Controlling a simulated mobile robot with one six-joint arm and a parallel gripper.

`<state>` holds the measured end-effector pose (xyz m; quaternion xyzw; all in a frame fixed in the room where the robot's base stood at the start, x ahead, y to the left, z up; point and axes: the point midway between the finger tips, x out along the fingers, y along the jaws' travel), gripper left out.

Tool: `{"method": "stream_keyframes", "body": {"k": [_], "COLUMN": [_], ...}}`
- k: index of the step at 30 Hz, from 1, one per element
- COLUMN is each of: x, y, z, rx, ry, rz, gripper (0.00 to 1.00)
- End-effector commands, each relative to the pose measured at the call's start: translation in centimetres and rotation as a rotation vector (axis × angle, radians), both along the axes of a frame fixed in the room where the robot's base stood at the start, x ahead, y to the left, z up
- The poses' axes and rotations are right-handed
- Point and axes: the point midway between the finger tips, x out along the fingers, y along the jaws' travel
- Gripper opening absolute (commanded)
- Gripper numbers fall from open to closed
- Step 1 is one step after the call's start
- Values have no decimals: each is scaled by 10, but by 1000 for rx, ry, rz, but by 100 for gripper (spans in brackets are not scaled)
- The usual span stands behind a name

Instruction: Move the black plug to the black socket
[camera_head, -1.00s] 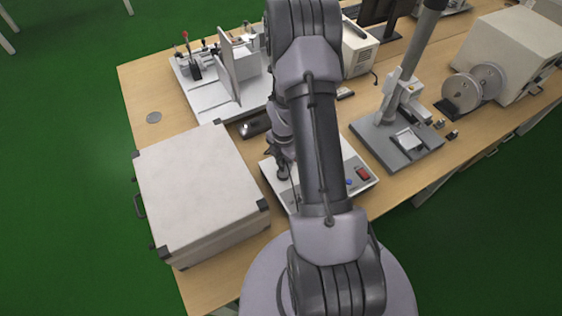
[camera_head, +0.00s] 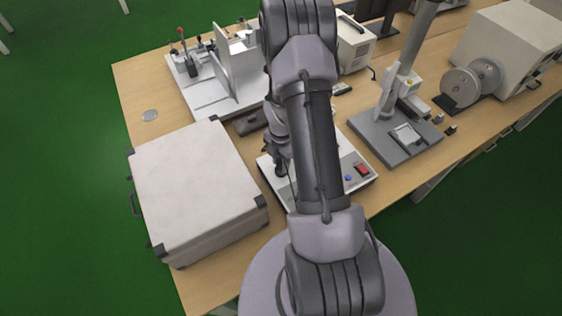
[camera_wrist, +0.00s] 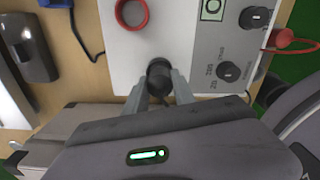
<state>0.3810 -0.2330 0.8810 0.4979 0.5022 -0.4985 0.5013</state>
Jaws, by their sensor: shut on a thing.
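In the wrist view, the black plug (camera_wrist: 159,73) is a short dark cylinder with a round top. My gripper (camera_wrist: 159,84) has its two grey fingers closed on either side of it. The plug is over the white face of the instrument box (camera_wrist: 170,35). I cannot tell whether it touches the face or is held above it. No separate black socket can be made out; the plug and fingers cover that spot. In the head view, my gripper (camera_head: 281,172) is low over the left part of the box, partly hidden by my arm.
A red ring-shaped socket (camera_wrist: 131,12) is above the plug in the wrist view. Dark knobs (camera_wrist: 229,72) and a red lead (camera_wrist: 290,42) are to the right. A black device (camera_wrist: 35,40) lies left. In the head view, a large pale case (camera_head: 195,185) stands close left of my gripper.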

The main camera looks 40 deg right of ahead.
Motion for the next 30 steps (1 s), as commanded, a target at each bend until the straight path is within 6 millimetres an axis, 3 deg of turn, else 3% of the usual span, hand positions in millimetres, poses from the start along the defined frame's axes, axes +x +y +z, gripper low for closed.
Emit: {"method": "stream_keyframes", "body": {"k": [30], "x": [0], "y": [0], "z": [-11], "rx": [0], "ry": [0], "rz": [0], "gripper": [0]}}
